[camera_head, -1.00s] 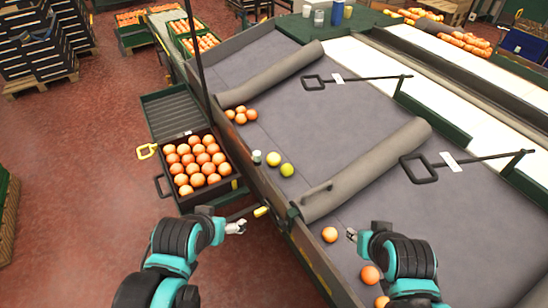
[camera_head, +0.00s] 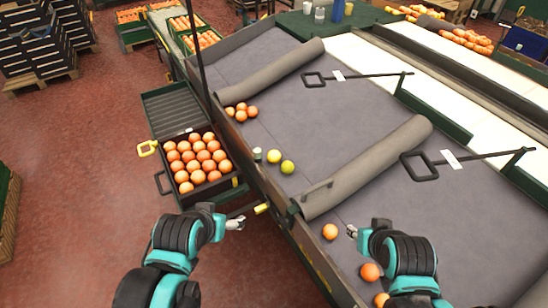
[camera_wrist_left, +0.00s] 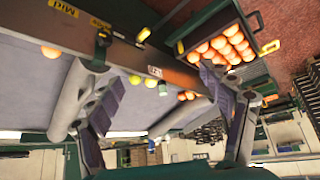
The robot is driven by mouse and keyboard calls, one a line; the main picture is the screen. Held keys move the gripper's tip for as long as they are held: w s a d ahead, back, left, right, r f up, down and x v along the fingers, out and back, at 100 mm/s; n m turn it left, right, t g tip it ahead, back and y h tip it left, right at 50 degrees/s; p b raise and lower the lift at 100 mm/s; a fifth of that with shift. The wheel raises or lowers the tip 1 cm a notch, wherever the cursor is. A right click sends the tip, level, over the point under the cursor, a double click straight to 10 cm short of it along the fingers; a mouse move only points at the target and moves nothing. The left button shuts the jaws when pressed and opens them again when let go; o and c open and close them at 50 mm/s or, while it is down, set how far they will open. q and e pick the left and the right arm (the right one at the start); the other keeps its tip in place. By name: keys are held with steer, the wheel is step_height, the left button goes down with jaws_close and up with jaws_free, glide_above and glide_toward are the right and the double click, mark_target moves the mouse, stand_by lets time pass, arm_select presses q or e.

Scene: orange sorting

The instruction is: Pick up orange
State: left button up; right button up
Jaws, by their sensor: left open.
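One orange (camera_head: 330,231) lies on the grey belt just left of my right gripper (camera_head: 352,231), with a small gap. Two more oranges (camera_head: 370,272) lie nearer, beside my right arm. Several oranges (camera_head: 241,112) sit together by the far roller, and two yellow-green fruits (camera_head: 281,162) lie between the rollers. The right gripper's fingers are too small to read.
A dark crate (camera_head: 163,184) full of oranges stands left of the belt; it also shows in the left wrist view (camera_wrist_left: 262,70). A grey padded roller (camera_head: 375,166) crosses the belt.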

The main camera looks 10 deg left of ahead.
arm_select(q)
steer(key=w+d+r+n+g, duration=0.15)
steer(key=w+r+n, duration=0.3)
steer(key=w, duration=0.65)
steer(key=n+g, duration=0.2)
steer(key=n, duration=0.9)
glide_above(273, 154)
steer(key=s, duration=0.2)
step_height(273, 154, down, 17)
steer(key=f+b, duration=0.1)
steer(key=w+f, duration=0.1)
steer(key=f, duration=0.1)
steer(key=shift+f+h+b, duration=0.25)
steer(key=shift+h+b, duration=0.1)
steer(key=shift+h, duration=0.05)
steer(key=b+x, duration=0.2)
steer(key=x, duration=0.3)
